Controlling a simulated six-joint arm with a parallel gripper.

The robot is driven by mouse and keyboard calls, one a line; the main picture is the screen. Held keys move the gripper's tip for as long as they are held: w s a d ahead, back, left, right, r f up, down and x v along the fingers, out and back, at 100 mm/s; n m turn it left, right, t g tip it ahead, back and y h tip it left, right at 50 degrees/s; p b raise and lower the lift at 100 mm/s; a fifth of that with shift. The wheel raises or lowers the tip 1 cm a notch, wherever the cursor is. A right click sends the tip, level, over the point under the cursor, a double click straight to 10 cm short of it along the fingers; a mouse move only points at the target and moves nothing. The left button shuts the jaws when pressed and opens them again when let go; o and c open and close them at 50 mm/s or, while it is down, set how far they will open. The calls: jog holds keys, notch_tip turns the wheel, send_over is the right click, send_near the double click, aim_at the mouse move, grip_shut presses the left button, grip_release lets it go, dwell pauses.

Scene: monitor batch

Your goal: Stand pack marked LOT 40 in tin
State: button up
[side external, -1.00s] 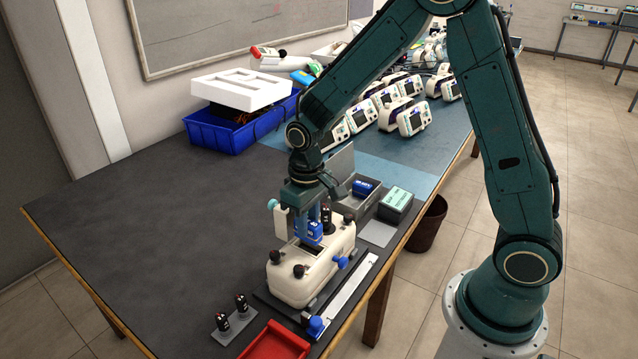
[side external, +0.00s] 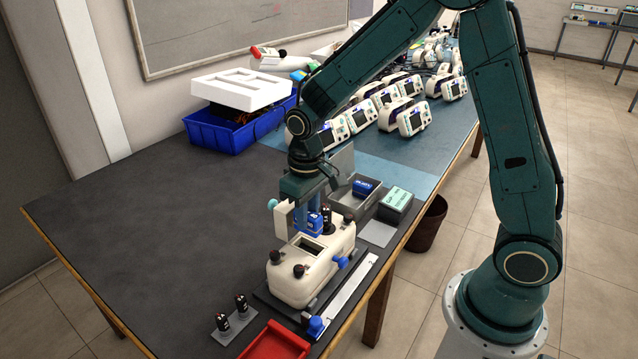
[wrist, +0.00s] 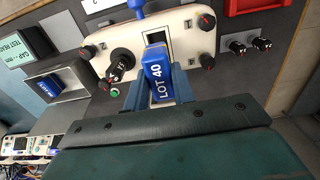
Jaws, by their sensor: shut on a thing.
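The blue pack marked LOT 40 (wrist: 158,74) is between the fingers of my gripper (wrist: 160,90) in the wrist view, with its lettering facing the camera. In the side view my gripper (side external: 309,213) is shut on this pack (side external: 315,223), over the back part of a cream fixture (side external: 305,272). The fixture's rectangular opening (side external: 308,246) shows dark and uncovered beside the pack. A grey tin (side external: 352,207) with its lid raised stands behind the fixture and holds another blue pack (side external: 364,188). The tin also shows at left in the wrist view (wrist: 66,99).
A green-topped box (side external: 396,200) stands right of the tin. Black knobs (side external: 299,271) stick up from the fixture. A red tray (side external: 277,341) and a blue bin (side external: 233,132) stand on the table. The table's left part is clear.

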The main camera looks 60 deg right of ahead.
notch_tip(320, 180, up, 14)
jog(key=w+d+n, duration=0.3)
jog(key=d+n, duration=1.1)
jog(key=n, duration=0.4)
jog(key=w+d+n, duration=0.2)
jog(key=d+n, duration=1.1)
jog(key=n, duration=0.5)
notch_tip(320, 180, down, 5)
jog(key=shift+a+f, duration=0.1)
jog(key=shift+f, duration=0.05)
jog(key=shift+f, duration=0.1)
notch_tip(320, 180, down, 16)
jog(key=shift+r, duration=0.25)
jog(key=shift+f, duration=0.15)
jog(key=shift+f, duration=1.95)
